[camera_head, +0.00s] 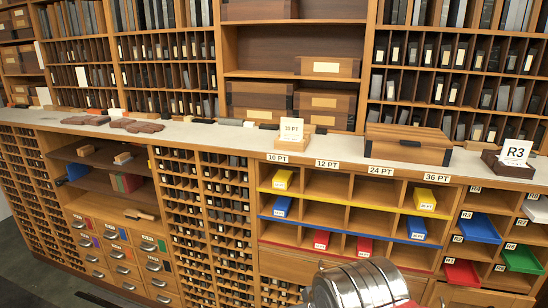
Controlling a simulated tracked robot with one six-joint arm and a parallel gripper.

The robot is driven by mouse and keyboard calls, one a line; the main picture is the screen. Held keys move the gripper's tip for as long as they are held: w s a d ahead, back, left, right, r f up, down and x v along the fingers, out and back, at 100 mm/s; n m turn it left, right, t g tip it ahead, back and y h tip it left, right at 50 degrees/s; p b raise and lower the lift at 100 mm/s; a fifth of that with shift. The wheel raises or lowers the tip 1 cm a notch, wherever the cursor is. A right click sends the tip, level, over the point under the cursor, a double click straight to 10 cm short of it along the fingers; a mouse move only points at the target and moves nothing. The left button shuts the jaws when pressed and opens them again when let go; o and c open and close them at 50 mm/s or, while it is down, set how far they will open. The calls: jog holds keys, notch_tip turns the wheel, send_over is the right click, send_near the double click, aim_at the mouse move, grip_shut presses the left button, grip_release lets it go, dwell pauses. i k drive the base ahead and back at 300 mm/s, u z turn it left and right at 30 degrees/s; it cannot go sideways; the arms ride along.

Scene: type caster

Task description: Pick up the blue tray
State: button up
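A wide blue tray (479,228) sits in a slot of the right-hand rack, its front edge at the opening. Two smaller blue trays also show in the middle pigeonholes. One small blue tray (282,207) is under the 10 PT column and the other small blue tray (417,228) is under the 36 PT column, both in the blue-edged row. A rounded silver part of my arm shows at the bottom centre, in front of the cabinet. My gripper's fingers are not in view, so what they hold is hidden.
Yellow trays (426,199) sit above the blue row and red trays (364,246) below. In the right rack are a wide red tray (462,272) and a green tray (521,259). The counter (225,136) carries a wooden box (407,146) and an R3 card (515,152).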

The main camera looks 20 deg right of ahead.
aim_at(481, 228)
jog(key=z, duration=0.65)
jog(key=i, duration=1)
jog(key=z, duration=0.5)
